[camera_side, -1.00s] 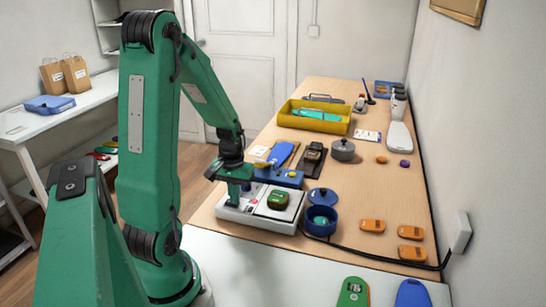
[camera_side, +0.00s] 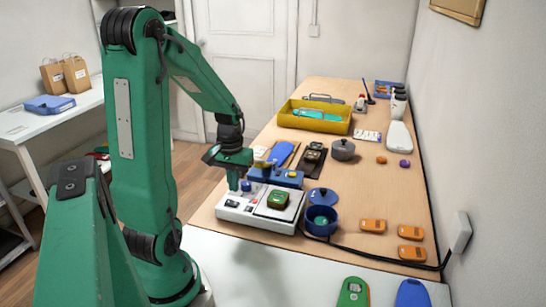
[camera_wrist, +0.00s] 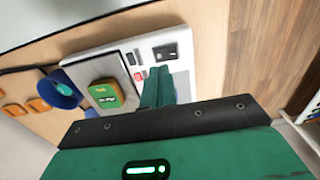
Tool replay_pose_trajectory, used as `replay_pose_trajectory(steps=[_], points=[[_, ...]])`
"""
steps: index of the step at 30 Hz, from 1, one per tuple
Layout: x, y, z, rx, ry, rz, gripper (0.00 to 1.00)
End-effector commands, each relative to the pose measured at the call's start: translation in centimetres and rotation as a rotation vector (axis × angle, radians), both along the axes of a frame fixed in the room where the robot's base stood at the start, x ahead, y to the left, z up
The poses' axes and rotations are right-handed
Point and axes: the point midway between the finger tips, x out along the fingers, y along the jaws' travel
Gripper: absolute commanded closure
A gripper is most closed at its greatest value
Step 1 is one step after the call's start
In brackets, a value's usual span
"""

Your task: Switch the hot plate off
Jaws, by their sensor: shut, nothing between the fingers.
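The white hot plate (camera_side: 262,222) sits at the near end of the wooden bench. It also shows in the wrist view (camera_wrist: 85,66). A green-and-brown block (camera_side: 278,199) rests on its heating surface, and it appears in the wrist view (camera_wrist: 104,95) too. Its control panel has a dark control (camera_side: 232,203) and a small red one (camera_side: 248,208). In the wrist view the red control (camera_wrist: 140,76) lies just left of my fingertips. My gripper (camera_side: 235,187) is shut and empty, pointing down above the panel's back left. Whether the plate is on cannot be told.
A black cable (camera_side: 365,252) runs along the bench to the wall socket. Orange pieces (camera_side: 373,225) lie at the right.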

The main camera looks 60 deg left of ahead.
Motion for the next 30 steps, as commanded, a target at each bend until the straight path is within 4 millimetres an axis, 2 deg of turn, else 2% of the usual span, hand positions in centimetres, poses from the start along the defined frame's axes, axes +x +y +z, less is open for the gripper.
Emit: replay_pose_trajectory(steps=[12,25,30], points=[[0.0,0.0,2.3,0.002,-0.002,0.0,1.0],[0.0,0.0,2.5,0.001,-0.001,-0.002,1.0],[0.4,-0.7,3.2,0.013,-0.015,-0.028,1.0]])
